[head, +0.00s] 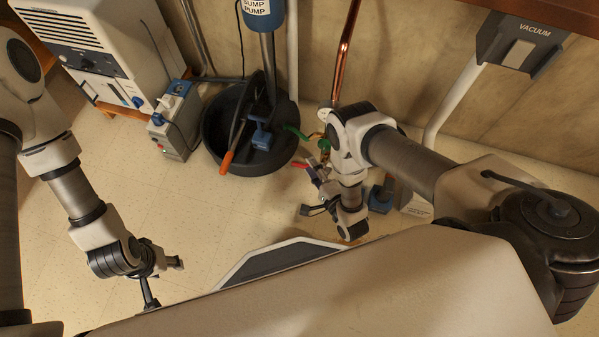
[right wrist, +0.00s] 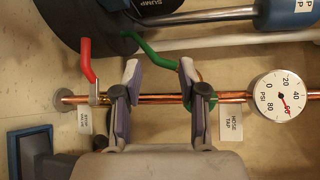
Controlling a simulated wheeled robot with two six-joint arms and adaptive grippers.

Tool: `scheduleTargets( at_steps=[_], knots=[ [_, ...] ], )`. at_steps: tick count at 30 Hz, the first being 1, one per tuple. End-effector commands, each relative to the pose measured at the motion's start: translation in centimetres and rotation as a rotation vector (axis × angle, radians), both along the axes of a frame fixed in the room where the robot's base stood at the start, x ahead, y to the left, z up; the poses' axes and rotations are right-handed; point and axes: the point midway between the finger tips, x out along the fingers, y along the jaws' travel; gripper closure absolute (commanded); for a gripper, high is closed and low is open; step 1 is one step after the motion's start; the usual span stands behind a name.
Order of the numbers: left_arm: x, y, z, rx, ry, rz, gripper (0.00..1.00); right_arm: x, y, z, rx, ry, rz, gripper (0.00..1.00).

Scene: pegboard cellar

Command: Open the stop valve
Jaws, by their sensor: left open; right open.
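The stop valve's red lever (right wrist: 86,58) sits at the left in the right wrist view, standing across the copper pipe (right wrist: 155,98), with a tag (right wrist: 84,120) reading stop valve beside it. The red lever also shows in the head view (head: 300,165). My right gripper (right wrist: 160,78) is open, its fingers over the pipe between the red lever and the hose tap. The left finger is close beside the valve; I cannot tell whether it touches. In the head view my right gripper (head: 313,192) is partly hidden by its own wrist. My left gripper (head: 165,281) is open and empty over the floor.
A green curved piece (right wrist: 158,55) joins the hose tap, tagged (right wrist: 231,122), near the right finger. A pressure gauge (right wrist: 278,96) is further right. Floor at left is clear.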

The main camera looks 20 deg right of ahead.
Motion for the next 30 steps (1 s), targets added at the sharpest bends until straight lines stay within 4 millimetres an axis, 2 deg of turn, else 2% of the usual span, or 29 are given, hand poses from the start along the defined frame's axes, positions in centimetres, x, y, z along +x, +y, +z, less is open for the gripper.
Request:
scheduleTargets(
  at_steps=[1, 6, 9, 12, 16, 25, 30],
  knots=[
    [0.0, 0.0, -2.9, 0.0, 0.0, 0.0, 0.48, 0.0, 0.0, -2.9, 0.0, 0.0, 0.0, 0.59],
    [0.0, 0.0, -9.5, 0.0, 0.0, 0.0, 0.48, 0.0, 0.0, -9.5, 0.0, 0.0, 0.0, 0.59],
    [0.0, 0.0, -12.6, 0.0, 0.001, 0.0, 0.48, 0.0, 0.0, -12.6, 0.0, 0.0, 0.0, 0.59],
    [0.0, 0.0, -13.5, 0.0, 0.001, 0.0, 0.48, 0.0, 0.0, -13.4, 0.0, -0.001, 0.0, 0.59],
    [0.0, 0.0, -13.6, 0.0, 0.0, 0.0, 0.48, 0.8, 0.2, -13.3, 0.001, -0.002, 0.001, 0.59],
    [0.0, 0.0, -16.2, 0.0, 0.0, 0.001, 0.48, 6.1, 1.3, -14.2, 0.001, -0.004, 0.0, 0.59],
    [0.0, 0.0, -16.7, 0.0, -0.001, 0.002, 0.48, 7.5, 1.5, -14.1, 0.0, -0.001, -0.001, 0.59]
  ],
)
